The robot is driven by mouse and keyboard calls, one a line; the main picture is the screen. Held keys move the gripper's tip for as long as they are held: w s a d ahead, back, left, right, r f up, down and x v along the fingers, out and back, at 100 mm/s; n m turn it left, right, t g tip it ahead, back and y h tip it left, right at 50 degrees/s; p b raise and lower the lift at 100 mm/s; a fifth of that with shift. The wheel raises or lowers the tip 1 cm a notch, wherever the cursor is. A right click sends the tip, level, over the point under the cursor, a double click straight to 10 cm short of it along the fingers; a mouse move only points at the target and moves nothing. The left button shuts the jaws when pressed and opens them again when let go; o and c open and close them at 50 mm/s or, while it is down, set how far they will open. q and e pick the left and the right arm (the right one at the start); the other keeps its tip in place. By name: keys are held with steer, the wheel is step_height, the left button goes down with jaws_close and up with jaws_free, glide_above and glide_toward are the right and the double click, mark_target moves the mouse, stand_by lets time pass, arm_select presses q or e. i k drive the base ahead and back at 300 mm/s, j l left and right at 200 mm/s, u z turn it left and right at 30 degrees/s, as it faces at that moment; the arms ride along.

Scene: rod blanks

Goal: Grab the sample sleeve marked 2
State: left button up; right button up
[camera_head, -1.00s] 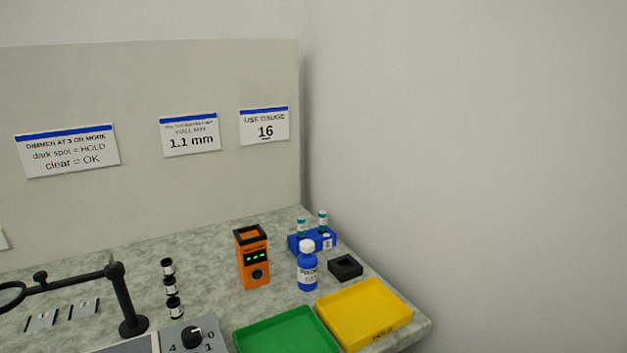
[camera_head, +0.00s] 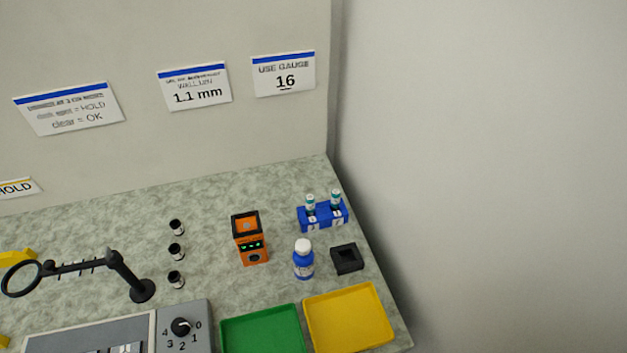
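No sleeve with a readable mark 2 shows. More small pale pieces (camera_head: 126,348) show on the grey panel, cut by the bottom edge. Three small black cylinders with pale tops (camera_head: 176,251) stand in a column on the bench; I cannot read marks on them. Neither of my grippers is in view.

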mark_target(175, 280)
steer(key=j+u, duration=0.15)
steer(key=u, duration=0.35)
steer(key=j+u, duration=0.15)
steer(key=u, duration=0.35)
steer(key=k+j, duration=0.1)
steer(key=j, duration=0.45)
steer(key=l+z, duration=0.3)
steer(key=l, duration=0.2)
steer(key=i+l+z, duration=0.25)
steer(key=l, duration=0.2)
steer(key=k+j+u, duration=0.15)
steer(key=j, duration=0.15)
steer(key=k+j+u, duration=0.15)
steer(key=j, duration=0.15)
steer(key=k+j+z, duration=0.1)
steer(key=j+z, duration=0.15)
steer(key=j, duration=0.1)
